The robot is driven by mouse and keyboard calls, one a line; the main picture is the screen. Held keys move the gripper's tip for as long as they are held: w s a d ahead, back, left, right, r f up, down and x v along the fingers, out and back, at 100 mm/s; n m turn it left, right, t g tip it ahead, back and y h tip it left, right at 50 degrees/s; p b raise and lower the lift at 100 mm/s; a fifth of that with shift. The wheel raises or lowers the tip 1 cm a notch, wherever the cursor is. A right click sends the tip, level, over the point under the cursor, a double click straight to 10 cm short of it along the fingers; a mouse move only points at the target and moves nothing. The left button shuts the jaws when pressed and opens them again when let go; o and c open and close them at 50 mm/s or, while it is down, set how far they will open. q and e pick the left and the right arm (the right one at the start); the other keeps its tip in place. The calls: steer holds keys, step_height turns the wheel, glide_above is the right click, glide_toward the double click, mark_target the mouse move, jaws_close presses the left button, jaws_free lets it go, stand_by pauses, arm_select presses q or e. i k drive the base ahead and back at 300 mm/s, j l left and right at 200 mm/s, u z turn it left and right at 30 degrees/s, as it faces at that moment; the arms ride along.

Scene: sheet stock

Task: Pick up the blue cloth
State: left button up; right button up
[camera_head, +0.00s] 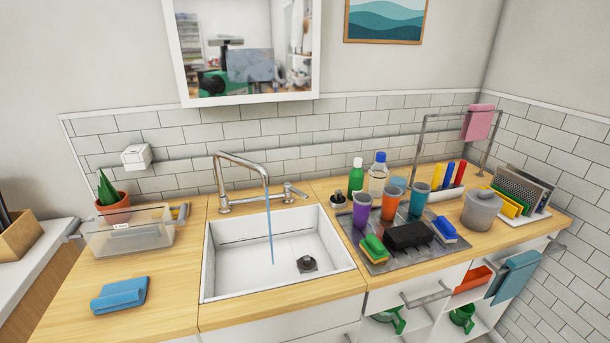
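A folded blue cloth (119,295) lies flat on the wooden counter at the front left, left of the sink. Another blue cloth (513,277) hangs over a rail at the front right, below the counter edge. Neither of my grippers is in view.
The white sink (222,280) has a thin blue stream falling from the tap (236,160). A clear bin (128,237) and a potted plant (113,205) stand behind the folded cloth. A grey drain mat (377,262) holds cups and sponges. The counter around the folded cloth is bare.

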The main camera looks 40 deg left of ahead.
mark_target(125, 295)
steer(key=u, duration=2.55)
